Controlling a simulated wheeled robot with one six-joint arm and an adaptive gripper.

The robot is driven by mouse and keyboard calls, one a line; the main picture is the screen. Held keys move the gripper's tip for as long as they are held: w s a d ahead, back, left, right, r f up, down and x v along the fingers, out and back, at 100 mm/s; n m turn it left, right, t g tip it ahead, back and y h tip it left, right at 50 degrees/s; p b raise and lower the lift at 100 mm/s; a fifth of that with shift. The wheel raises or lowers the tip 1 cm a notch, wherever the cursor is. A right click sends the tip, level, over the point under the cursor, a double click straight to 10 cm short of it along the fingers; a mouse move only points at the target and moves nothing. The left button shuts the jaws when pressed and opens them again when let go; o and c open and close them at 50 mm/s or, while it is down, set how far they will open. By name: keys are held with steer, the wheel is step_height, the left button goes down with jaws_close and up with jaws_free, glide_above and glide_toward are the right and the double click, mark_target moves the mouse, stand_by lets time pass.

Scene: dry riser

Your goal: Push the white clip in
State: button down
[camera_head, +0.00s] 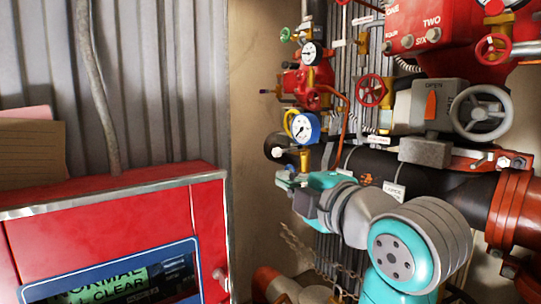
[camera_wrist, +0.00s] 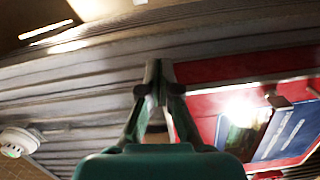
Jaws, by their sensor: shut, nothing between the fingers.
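My gripper (camera_wrist: 155,72) is shut and empty, its two fingers meeting at the tips in the wrist view. In the head view my gripper (camera_head: 288,181) is at the middle, pointing left, just below a black round fitting. A small white piece (camera_head: 278,152) sits on the face of that black fitting (camera_head: 272,142), just above my gripper. I cannot tell for certain that it is the white clip. My gripper looks apart from it.
A red cabinet (camera_head: 110,222) with a blue-framed display stands at left. Pipework crowds the right: a blue gauge (camera_head: 303,127), red handwheel (camera_head: 370,91), grey handwheel (camera_head: 481,113) and black pipe (camera_head: 462,185). The corrugated wall (camera_head: 150,80) is behind the cabinet.

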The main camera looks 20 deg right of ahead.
mark_target(276, 155)
steer(key=shift+s+a+r+n, duration=0.1)
steer(key=shift+s+r+n, duration=0.1)
steer(key=shift+r, duration=0.4)
steer(key=shift+s+a+r+n, duration=0.1)
steer(key=shift+s+r+n, duration=0.1)
steer(key=shift+r, duration=0.4)
steer(key=shift+w, duration=0.1)
steer(key=w, duration=0.3)
steer(key=w+d, duration=0.1)
steer(key=w, duration=0.7)
steer(key=shift+w+d+f, duration=0.2)
steer(key=shift+d, duration=0.15)
